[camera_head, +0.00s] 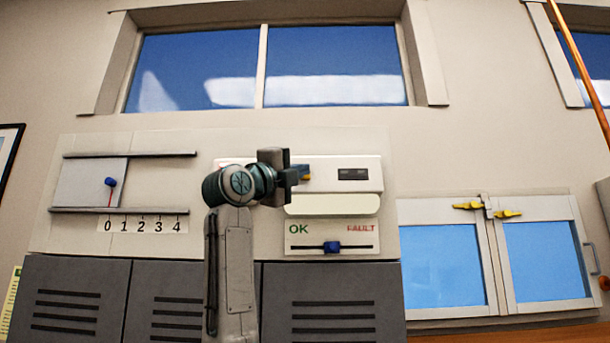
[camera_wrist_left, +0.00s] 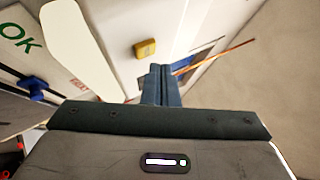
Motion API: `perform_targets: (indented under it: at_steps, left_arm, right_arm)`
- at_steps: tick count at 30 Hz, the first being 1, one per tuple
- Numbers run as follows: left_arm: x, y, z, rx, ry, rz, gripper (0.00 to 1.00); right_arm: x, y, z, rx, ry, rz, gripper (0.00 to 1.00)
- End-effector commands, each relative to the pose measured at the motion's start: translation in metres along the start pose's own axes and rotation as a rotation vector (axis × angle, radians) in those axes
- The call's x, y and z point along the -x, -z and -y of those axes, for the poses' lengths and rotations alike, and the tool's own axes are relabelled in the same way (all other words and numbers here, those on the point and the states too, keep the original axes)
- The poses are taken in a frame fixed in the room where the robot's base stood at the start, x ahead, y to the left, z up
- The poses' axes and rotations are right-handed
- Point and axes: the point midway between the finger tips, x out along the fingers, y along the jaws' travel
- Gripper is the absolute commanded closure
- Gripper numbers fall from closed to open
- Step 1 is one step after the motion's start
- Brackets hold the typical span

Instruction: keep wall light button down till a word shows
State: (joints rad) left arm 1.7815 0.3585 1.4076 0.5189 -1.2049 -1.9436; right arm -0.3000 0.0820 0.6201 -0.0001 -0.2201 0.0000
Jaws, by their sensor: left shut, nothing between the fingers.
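The wall light unit is a white box (camera_head: 370,188) on the wall panel, with a small dark display (camera_head: 353,174) on which I read no word. A yellow button (camera_wrist_left: 145,48) sticks out of the white surface in the left wrist view. In the head view only a bit of yellow (camera_head: 308,167) shows beside my gripper. My left gripper (camera_head: 303,175) is shut and empty in front of the unit's left part. Its fingertips (camera_wrist_left: 159,70) appear short of the button and to its right in the wrist view. My right gripper is not in view.
Below the unit are a pale cream plate (camera_head: 332,204) and an OK/FAULT slider with a blue knob (camera_head: 332,247). Left is a sliding plate (camera_head: 85,185) over a 0–4 scale. Grey lockers (camera_head: 320,300) stand below. A blue-paned cabinet (camera_head: 440,265) with yellow latches is at the right.

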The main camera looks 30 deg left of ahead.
Motion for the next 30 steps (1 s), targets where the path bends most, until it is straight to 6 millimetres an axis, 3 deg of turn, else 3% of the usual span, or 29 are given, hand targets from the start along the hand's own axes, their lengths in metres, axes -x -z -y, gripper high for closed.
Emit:
perform_targets:
  at_steps: [30]
  left_arm:
    - [-0.0050, -0.0036, -0.0036, 0.000, -0.001, 0.000, 1.00]
  right_arm:
    - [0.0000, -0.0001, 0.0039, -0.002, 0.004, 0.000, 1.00]
